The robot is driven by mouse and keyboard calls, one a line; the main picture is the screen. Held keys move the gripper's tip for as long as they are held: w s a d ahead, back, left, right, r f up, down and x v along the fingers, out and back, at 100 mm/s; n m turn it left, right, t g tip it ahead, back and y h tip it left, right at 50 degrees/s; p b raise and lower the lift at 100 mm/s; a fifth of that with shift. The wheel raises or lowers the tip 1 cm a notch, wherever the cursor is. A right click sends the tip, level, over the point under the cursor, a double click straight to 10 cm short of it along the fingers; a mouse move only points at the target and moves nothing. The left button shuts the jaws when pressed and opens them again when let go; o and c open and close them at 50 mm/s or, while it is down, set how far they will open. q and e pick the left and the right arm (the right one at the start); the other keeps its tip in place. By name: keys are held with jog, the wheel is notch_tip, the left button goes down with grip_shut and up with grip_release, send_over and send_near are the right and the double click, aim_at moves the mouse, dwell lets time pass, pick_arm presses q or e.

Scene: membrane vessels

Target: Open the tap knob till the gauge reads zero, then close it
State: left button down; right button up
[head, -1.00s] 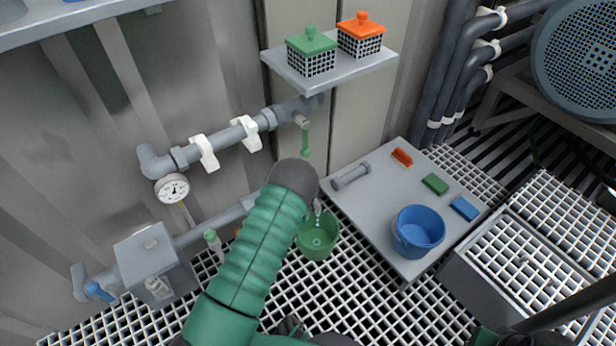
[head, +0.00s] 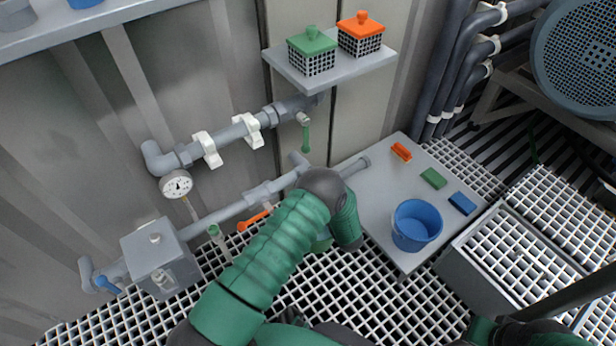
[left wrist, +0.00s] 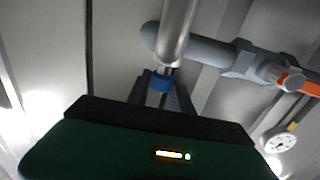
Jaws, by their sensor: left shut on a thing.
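My left arm (head: 265,255) crosses the lower middle of the head view and hides its own gripper. In the left wrist view my left gripper (left wrist: 160,96) is shut on a small blue knob (left wrist: 161,79) at the end of a shiny metal cylinder (left wrist: 178,35). A round white gauge (head: 177,184) hangs at the left end of the upper pipe. It also shows in the left wrist view (left wrist: 281,142); its reading is too small to tell. My right gripper is not in view.
The lower pipe (head: 215,222) carries an orange lever (head: 254,220). A green handle (head: 305,138) hangs from the upper pipe. A grey plate (head: 385,185) holds a blue bucket (head: 417,225) and several coloured blocks. A grey box (head: 160,258) stands at the left.

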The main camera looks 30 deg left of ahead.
pick_arm(q)
jog(key=n+g, duration=0.1)
jog(key=n+g+y+b, duration=0.1)
jog(key=shift+f+g, duration=0.25)
jog(key=shift+g, duration=0.15)
jog(key=n+g+y+b, duration=0.1)
jog(key=n+g+b, duration=0.2)
jog(key=g+b, duration=0.2)
jog(key=shift+n+g, duration=0.4)
jog(key=shift+r+n+g+b, duration=0.25)
jog(key=shift+n+g+b, duration=0.45)
jog(key=shift+g+b, duration=0.35)
jog(key=shift+g, duration=0.25)
jog(key=c, duration=1.1)
grip_release()
jog(key=shift+c, duration=0.2)
jog(key=shift+d, duration=0.1)
